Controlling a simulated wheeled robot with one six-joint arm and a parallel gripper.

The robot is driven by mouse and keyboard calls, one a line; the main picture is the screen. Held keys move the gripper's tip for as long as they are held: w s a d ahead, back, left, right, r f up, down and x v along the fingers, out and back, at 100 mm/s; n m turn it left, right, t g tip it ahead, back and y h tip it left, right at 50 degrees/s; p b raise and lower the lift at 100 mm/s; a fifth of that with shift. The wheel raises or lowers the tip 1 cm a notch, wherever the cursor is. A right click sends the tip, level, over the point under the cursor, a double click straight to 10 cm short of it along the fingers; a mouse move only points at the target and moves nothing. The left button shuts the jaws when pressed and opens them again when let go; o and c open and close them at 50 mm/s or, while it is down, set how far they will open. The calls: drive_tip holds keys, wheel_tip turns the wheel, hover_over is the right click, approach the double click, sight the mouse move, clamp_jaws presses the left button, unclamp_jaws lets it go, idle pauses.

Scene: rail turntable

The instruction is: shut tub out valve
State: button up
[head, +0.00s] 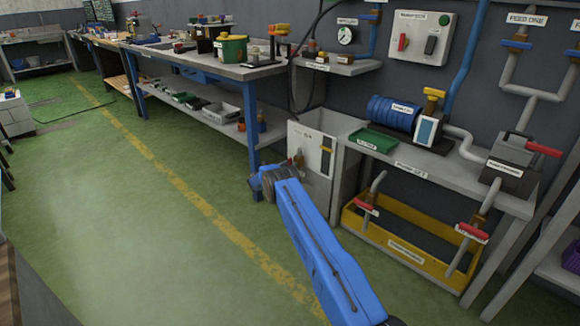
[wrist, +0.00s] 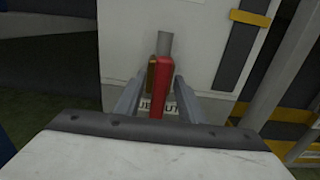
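The tub out valve shows in the wrist view as a red handle (wrist: 163,95) with a brass-coloured body (wrist: 152,76) beside it, below a grey pipe (wrist: 165,44). A label (wrist: 172,107) ending in "UT" is partly hidden behind the handle. My gripper (wrist: 161,84) is open, with one finger on each side of the red handle. The left finger is apart from it; the right one looks close, and I cannot tell whether it touches. In the head view the valve's brass-coloured part (head: 299,159) shows at a white panel (head: 318,146); my wrist hides the handle.
A pump bench (head: 440,181) stands right of the panel, with a yellow tray (head: 400,260) and two red-handled valves (head: 367,208) (head: 471,233) below. A blue-legged workbench (head: 250,120) stands left. The green floor (head: 130,220) is open at left.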

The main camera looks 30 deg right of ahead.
drive_tip(key=shift+d, duration=0.1)
drive_tip(key=shift+c, duration=0.2)
clamp_jaws()
drive_tip(key=shift+m, duration=0.4)
drive_tip(key=m, duration=0.3)
drive_tip(key=shift+s+m, duration=0.2)
drive_tip(key=shift+m, duration=0.2)
drive_tip(key=m, duration=0.4)
drive_tip(key=shift+s+d+f, duration=0.1)
drive_tip(key=shift+s+f, duration=0.1)
drive_tip(key=m, duration=0.5)
drive_tip(key=shift+s+f, duration=0.1)
drive_tip(key=shift+f, duration=0.1)
drive_tip(key=m, duration=0.4)
drive_tip(key=shift+f, duration=0.2)
drive_tip(key=shift+m, duration=0.3)
